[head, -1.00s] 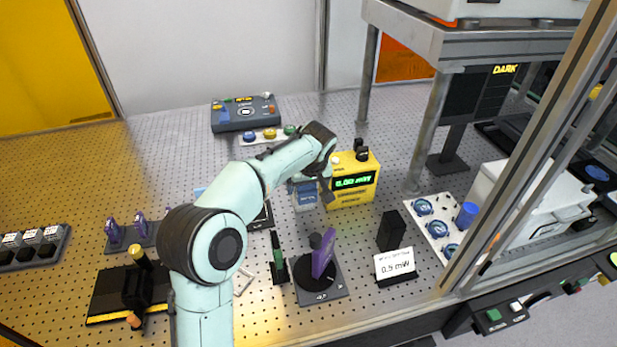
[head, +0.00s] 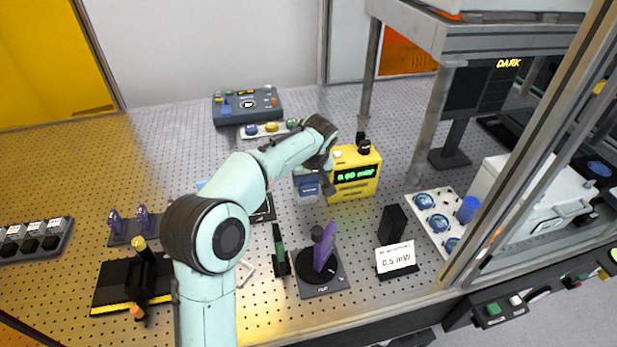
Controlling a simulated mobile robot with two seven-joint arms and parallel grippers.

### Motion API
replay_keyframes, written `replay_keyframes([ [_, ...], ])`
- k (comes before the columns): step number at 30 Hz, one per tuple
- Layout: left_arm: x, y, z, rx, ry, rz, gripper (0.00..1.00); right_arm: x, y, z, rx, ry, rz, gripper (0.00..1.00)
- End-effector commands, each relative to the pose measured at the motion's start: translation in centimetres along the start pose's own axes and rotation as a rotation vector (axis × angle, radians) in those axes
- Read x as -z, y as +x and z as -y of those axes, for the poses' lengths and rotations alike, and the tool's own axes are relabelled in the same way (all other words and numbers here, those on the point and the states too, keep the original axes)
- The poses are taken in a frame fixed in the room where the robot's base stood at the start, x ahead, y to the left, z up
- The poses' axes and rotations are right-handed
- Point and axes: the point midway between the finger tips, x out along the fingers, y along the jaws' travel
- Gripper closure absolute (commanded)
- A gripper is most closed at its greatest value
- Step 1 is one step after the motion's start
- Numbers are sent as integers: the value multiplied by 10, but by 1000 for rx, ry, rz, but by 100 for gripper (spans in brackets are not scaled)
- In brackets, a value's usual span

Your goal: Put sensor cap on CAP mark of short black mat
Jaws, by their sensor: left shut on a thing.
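My left gripper (head: 326,186) is in front of the yellow power meter (head: 355,176), at the end of my arm coming in from the lower left. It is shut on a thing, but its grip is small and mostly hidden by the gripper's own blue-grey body. I cannot make out the sensor cap clearly. A black mat (head: 265,211) with a pale edge line shows in part behind my left forearm. I cannot read a CAP mark on it. My right gripper is not in view.
A purple piece stands on a black round mount (head: 318,276) in front. A black block (head: 392,226) and a 0.5 mW card (head: 396,258) stand right of it. A white tray (head: 441,209) with blue-topped parts lies further right. A shelf post (head: 430,130) rises behind.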

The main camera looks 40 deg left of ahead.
Motion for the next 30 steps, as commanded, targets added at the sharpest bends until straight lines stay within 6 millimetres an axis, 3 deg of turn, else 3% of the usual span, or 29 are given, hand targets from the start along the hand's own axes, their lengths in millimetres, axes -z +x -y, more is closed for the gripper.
replay_keyframes([
  [30, 21, -50, -1, -2, -1, -2, 70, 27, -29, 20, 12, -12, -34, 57],
])
